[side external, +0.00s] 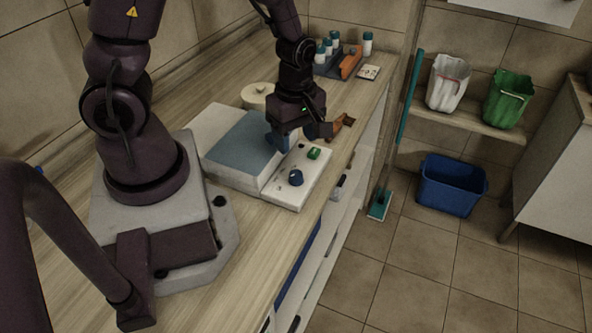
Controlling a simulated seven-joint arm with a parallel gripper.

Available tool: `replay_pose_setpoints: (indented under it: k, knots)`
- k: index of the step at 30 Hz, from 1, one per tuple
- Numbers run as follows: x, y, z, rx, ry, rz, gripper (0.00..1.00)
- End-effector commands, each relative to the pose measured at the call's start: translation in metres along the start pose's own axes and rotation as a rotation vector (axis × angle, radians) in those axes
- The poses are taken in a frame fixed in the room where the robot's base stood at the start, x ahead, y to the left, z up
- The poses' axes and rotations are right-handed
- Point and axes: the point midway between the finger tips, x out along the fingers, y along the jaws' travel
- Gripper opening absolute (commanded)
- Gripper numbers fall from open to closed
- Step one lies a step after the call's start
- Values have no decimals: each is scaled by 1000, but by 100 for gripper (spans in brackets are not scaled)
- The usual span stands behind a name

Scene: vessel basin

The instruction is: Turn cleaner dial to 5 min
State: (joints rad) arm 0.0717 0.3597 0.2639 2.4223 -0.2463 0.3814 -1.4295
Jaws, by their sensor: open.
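The cleaner is a low white unit with a blue-grey lid (243,143) and a white front panel (285,197) on the worktop. A dark blue dial (296,177) sits on the near part of the panel, with a small dark mark beside it. A green button or switch (313,153) sits farther along the panel. My gripper (300,137) is open and empty, above the far end of the panel. It is beyond the green switch and apart from the blue dial. It hides the far end of the panel. The dial's markings are too small to read.
Behind my gripper are a pale roll (257,95), an orange-and-grey rack (338,62) with white bottles, and a small card (368,72). A brown item (342,124) lies right of the gripper. The worktop ends just right of the panel. A blue bin (452,186) stands on the floor.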

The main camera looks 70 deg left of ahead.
Motion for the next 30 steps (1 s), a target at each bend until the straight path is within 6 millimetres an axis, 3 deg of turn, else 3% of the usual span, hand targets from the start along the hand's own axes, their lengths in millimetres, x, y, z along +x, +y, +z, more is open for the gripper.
replay_pose_setpoints:
  k: [6,15,29,30]
  knots:
    - [43,-2,-1,-2,0,-7,57]
    - [84,-1,0,1,0,-3,57]
    - [95,0,0,2,-1,0,57]
    - [95,0,0,2,-1,0,52]
